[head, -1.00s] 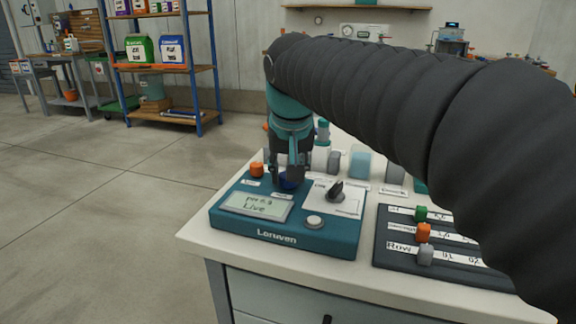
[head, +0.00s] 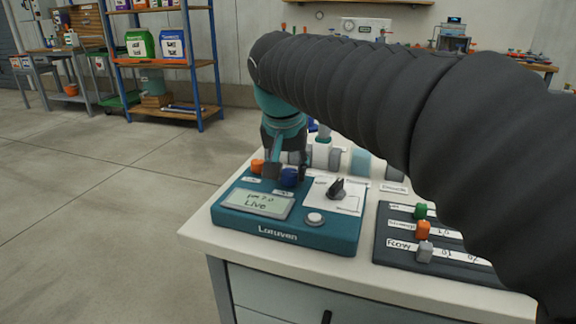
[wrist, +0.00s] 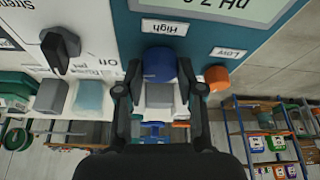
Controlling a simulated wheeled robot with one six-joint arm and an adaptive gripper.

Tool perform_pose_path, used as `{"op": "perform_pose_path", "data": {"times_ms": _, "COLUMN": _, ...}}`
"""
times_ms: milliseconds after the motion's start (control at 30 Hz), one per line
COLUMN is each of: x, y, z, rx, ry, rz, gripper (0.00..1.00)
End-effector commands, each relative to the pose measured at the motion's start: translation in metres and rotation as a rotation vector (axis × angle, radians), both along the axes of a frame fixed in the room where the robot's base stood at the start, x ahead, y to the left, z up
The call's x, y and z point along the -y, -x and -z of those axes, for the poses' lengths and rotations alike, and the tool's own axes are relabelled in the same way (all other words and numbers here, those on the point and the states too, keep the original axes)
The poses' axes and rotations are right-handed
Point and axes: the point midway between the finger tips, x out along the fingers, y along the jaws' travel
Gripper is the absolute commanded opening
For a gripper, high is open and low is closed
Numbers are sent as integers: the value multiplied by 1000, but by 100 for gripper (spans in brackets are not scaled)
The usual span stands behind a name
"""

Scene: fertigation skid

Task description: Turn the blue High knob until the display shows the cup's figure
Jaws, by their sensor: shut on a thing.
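The blue High knob (head: 289,178) stands at the back edge of the teal meter (head: 338,240). My gripper (head: 287,172) is at the knob with a finger on each side, shut on it. The wrist view shows the blue knob (wrist: 160,63) between the fingertips of my gripper (wrist: 160,75), below the High label (wrist: 164,27). The display (head: 258,203) reads about pH 7.0, with Live under it. Cups (head: 320,155) stand behind the meter, partly hidden by my arm. I cannot read a figure on them.
The orange Low knob (head: 257,166) is close beside my gripper; it also shows in the wrist view (wrist: 217,77). A black selector (head: 335,189) and a grey round button (head: 314,219) are on the meter. A dark panel (head: 400,262) with small sliders lies to the right.

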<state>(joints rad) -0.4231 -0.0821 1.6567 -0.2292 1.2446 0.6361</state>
Motion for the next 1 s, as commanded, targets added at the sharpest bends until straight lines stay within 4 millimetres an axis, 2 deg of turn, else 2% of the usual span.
{"op": "perform_pose_path", "data": {"times_ms": 33, "x": 0, "y": 0, "z": 1, "rx": -1, "ry": 1, "rz": 0, "gripper": 40}}
{"op": "perform_pose_path", "data": {"times_ms": 100, "x": 0, "y": 0, "z": 1, "rx": -1, "ry": 1, "rz": 0, "gripper": 57}}
{"op": "perform_pose_path", "data": {"times_ms": 133, "x": 0, "y": 0, "z": 1, "rx": -1, "ry": 1, "rz": 0, "gripper": 63}}
{"op": "perform_pose_path", "data": {"times_ms": 433, "x": 0, "y": 0, "z": 0, "rx": 0, "ry": 0, "rz": -1, "gripper": 63}}
{"op": "perform_pose_path", "data": {"times_ms": 567, "x": -1, "y": 3, "z": -8, "rx": 1, "ry": 0, "rz": -1, "gripper": 63}}
{"op": "perform_pose_path", "data": {"times_ms": 667, "x": -2, "y": 8, "z": -21, "rx": 2, "ry": 0, "rz": -1, "gripper": 63}}
{"op": "perform_pose_path", "data": {"times_ms": 1000, "x": -6, "y": 33, "z": -82, "rx": 2, "ry": -1, "rz": -2, "gripper": 63}}
